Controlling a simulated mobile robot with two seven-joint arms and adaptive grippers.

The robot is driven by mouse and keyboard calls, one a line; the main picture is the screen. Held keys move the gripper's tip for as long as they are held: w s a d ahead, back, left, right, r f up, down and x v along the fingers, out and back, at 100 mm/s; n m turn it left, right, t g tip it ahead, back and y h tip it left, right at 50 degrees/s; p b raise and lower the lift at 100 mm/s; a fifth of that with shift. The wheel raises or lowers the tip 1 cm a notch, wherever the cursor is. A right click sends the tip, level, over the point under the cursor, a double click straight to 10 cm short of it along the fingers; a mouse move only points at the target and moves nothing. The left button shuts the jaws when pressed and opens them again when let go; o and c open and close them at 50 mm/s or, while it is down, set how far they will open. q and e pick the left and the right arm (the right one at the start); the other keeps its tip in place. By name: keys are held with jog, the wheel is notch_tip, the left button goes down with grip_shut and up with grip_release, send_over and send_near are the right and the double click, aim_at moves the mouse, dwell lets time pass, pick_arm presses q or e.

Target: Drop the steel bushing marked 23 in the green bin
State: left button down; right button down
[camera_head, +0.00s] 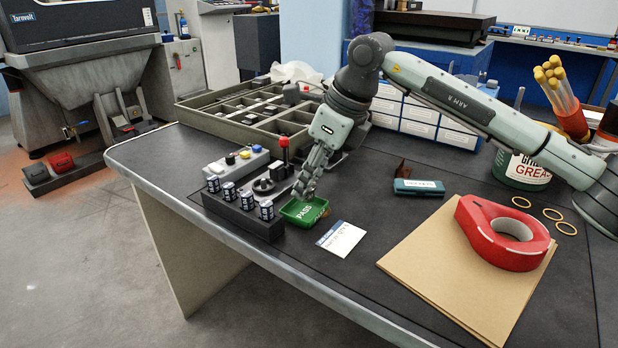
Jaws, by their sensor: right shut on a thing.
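The green bin (301,213) is a small tray marked PASS on the bench, right of a dark block. My right gripper (304,192) points down just above the bin's back left edge. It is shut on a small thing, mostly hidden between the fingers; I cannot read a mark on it. A little brownish matter shows at the bin's right end, too small to name. Several dark cylinders with pale labels (247,201) stand in a row in the dark block (231,214); their numbers are too small to read. My left gripper is not in view.
A white card (341,239) lies right of the bin. A compartment tray (196,115) is further back. Brown sheets (425,268) and a red tape roll (477,233) lie right.

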jog(key=shift+f+b, duration=0.55)
jog(key=shift+f, duration=0.25)
jog(key=c, duration=1)
grip_release()
jog(key=shift+c, duration=0.2)
jog(key=v, duration=1.2)
notch_tip(320, 180, up, 5)
jog(key=p, duration=0.3)
